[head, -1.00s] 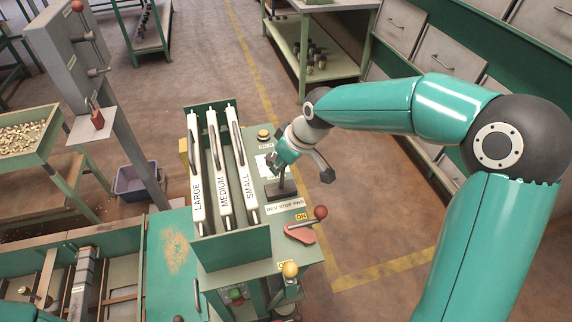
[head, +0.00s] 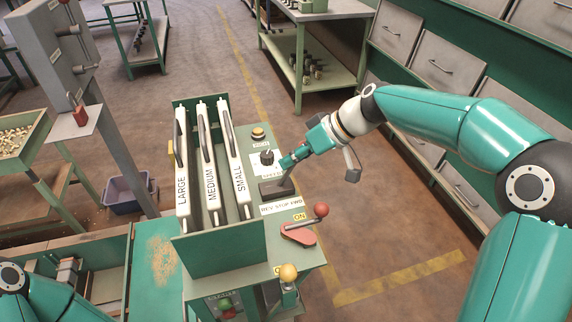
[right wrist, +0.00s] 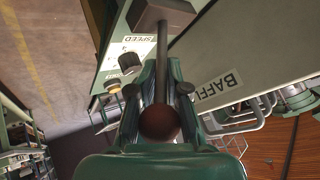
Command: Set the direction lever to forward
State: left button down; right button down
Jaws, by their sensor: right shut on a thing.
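The direction lever (head: 280,183) rises from a dark base on the hopper console, just behind the label reading REV STOP FWD (head: 282,208). My right gripper (head: 287,163) comes in from the right and is shut around the lever's upper part. In the right wrist view, the lever's dark red-brown knob (right wrist: 160,122) sits between the fingers, and its shaft (right wrist: 162,55) runs to the dark base. The fingers hide much of the lever in the head view, so I cannot tell its exact setting. My left gripper is out of view; only my left arm shows at the lower left.
A red-knobbed handle (head: 320,210) by an ON label stands close in front of the lever. A dark speed dial (head: 267,157) is just behind it. Floor to the right is clear.

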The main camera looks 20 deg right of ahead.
jog(key=shift+d+f, duration=0.15)
jog(key=shift+d, duration=0.15)
jog(key=c, duration=1.2)
grip_release()
jog(key=shift+d, duration=0.1)
jog(key=v, duration=1.2)
jog(key=shift+a, duration=0.2)
